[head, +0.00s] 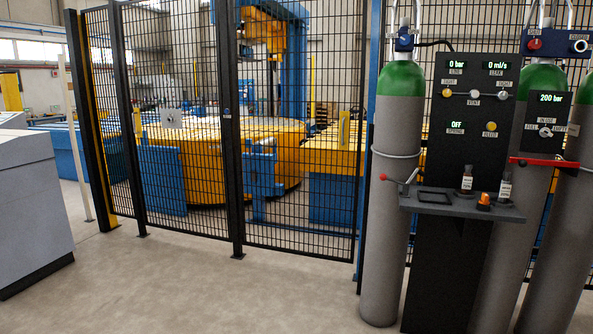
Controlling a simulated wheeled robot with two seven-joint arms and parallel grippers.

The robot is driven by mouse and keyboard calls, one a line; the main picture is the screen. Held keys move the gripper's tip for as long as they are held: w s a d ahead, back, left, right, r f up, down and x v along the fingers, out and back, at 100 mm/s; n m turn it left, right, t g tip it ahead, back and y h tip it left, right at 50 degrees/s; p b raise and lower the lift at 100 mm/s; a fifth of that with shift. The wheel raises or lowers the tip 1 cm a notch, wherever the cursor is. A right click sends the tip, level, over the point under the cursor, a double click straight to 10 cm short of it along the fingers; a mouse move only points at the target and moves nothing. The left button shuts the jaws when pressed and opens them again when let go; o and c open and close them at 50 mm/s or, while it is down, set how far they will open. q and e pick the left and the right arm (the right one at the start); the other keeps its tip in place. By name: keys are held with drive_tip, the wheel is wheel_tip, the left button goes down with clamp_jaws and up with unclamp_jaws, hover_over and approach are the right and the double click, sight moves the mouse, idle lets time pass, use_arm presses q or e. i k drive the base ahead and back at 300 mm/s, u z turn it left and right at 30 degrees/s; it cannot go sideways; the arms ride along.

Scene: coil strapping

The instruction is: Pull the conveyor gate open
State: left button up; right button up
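A black wire-mesh fence (185,130) with dark upright posts stands across the middle of the head view. Its right-hand panel (298,150) has its own frame and looks like the gate; it stands in line with the fence and appears closed. A yellow upright piece (343,129) shows near that panel's right edge; I cannot tell whether it is a handle or lies behind the mesh. A grey plate (171,118) is on the panel to the left. Neither of my grippers is in view.
Green-topped grey gas cylinders (397,190) and a black control panel (464,130) with a small shelf (462,206) stand close on the right. A grey cabinet (30,205) is at the left. Yellow and blue machinery (205,165) lies behind the mesh. The floor (210,285) in front is clear.

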sight(343, 128)
drive_tip(key=u, duration=0.2)
drive_tip(key=i, duration=2.4)
drive_tip(key=u, duration=0.05)
